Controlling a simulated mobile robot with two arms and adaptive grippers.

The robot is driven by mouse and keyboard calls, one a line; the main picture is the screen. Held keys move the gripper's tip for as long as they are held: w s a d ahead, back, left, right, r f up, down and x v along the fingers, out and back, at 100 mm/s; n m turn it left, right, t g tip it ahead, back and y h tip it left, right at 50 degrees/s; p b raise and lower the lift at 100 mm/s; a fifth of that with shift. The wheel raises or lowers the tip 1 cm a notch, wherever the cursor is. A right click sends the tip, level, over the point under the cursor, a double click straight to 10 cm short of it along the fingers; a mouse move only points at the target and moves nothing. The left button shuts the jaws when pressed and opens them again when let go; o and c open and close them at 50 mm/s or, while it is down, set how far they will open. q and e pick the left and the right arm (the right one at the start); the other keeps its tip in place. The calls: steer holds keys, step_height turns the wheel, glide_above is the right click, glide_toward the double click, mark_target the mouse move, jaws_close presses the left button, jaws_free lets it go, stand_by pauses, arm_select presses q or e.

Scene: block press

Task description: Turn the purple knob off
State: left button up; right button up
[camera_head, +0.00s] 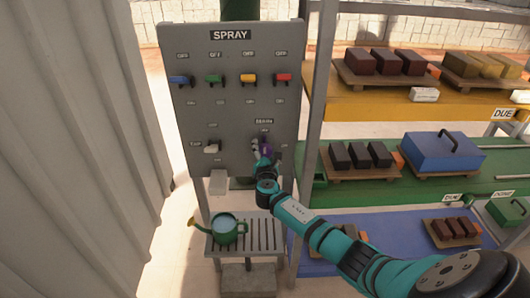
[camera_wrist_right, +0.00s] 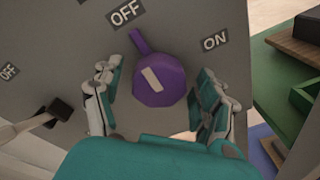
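The purple knob (camera_head: 265,149) is on the lower right of the grey SPRAY panel (camera_head: 235,105). In the right wrist view the knob (camera_wrist_right: 160,82) has a pale mark on its face, and its narrow arm points up and left, toward an OFF label (camera_wrist_right: 125,13). An ON label (camera_wrist_right: 215,41) is to its upper right. My right gripper (camera_head: 262,161) is at the panel in front of the knob. In the right wrist view its fingers (camera_wrist_right: 157,92) are apart on either side of the knob, with gaps visible between them and it. My left gripper is not in view.
A white-handled lever (camera_head: 211,148) is left of the knob. Blue (camera_head: 180,80), green (camera_head: 214,78), yellow (camera_head: 249,78) and red (camera_head: 282,77) handles line the panel above. A green watering can (camera_head: 225,228) stands below. Shelves with blocks (camera_head: 384,62) are to the right.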

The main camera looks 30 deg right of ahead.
steer(key=shift+s, duration=0.1)
steer(key=v, duration=1.2)
steer(key=s+a+f+m+g+y, duration=0.15)
steer(key=s+f, duration=0.45)
steer(key=f, duration=0.6)
steer(key=s+a+f+m+g+y, duration=0.1)
steer(key=s+f+m+g+y, duration=0.3)
steer(key=f, duration=0.7)
steer(key=s+a+f+m+g, duration=0.2)
steer(key=s+f, duration=0.5)
steer(key=f, duration=0.5)
steer(key=s+a+f+m+g+y, duration=0.1)
steer(key=s+f, duration=0.4)
steer(key=s, duration=0.6)
steer(key=s+a+f+m+g+y, duration=0.1)
steer(key=s+a+f+m, duration=0.4)
steer(key=s, duration=0.7)
steer(key=s+a+f+m+g+y, duration=0.1)
steer(key=s+f+m, duration=0.4)
steer(key=s, duration=0.6)
steer(key=a+f+g, duration=0.1)
steer(key=g, duration=0.1)
steer(key=shift+s+a+g, duration=0.25)
steer(key=shift+a+g, duration=0.1)
steer(key=shift+a, duration=0.05)
